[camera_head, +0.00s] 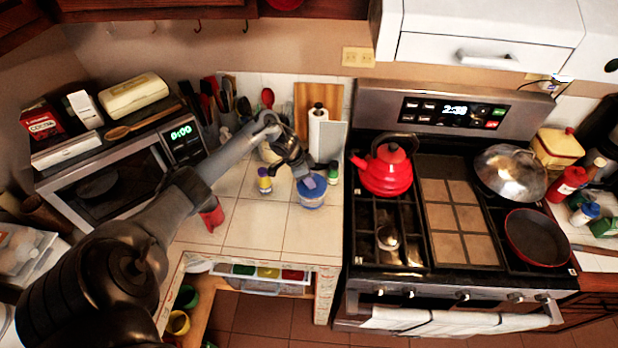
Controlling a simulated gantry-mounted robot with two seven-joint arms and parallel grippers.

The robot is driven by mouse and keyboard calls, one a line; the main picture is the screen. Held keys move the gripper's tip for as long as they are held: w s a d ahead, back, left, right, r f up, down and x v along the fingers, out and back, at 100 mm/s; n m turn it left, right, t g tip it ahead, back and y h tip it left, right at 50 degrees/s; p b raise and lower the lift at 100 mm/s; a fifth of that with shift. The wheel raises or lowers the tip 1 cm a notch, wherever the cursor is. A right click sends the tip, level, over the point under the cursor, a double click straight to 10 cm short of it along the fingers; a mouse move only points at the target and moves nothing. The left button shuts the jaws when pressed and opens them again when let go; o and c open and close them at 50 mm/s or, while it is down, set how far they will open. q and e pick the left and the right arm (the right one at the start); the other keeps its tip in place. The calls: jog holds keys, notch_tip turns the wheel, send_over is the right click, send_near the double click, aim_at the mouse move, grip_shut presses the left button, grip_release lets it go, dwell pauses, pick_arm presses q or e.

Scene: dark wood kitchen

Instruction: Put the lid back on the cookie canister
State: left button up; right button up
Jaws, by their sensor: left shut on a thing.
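The cookie canister (311,204) is a small round container standing on the tiled counter left of the stove. Its blue lid (318,190) shows at the top of the canister, with a paler knob-like part at the fingers. I cannot tell whether the lid is seated or just above the rim. My left gripper (307,180) reaches in from the left and points down at the lid, shut on it. The fingers hide part of the lid's top. My right gripper is not in view.
Close behind stand a paper towel roll (318,130), a cutting board (303,105) and small spice bottles (264,180). A red kettle (386,170) stands on the stove to the right. The counter tiles in front of the canister are clear.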

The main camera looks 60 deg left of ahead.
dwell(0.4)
pick_arm(q)
jog(key=shift+f, duration=0.2)
dwell(0.6)
jog(key=shift+p, duration=0.65)
dwell(0.4)
jog(key=o, duration=1.6)
jog(key=shift+r, duration=0.15)
jog(key=shift+r+p, duration=0.6)
jog(key=shift+p, duration=0.2)
jog(key=shift+r+p, duration=2.8)
jog(key=shift+p, duration=0.3)
jog(key=shift+c, duration=0.3)
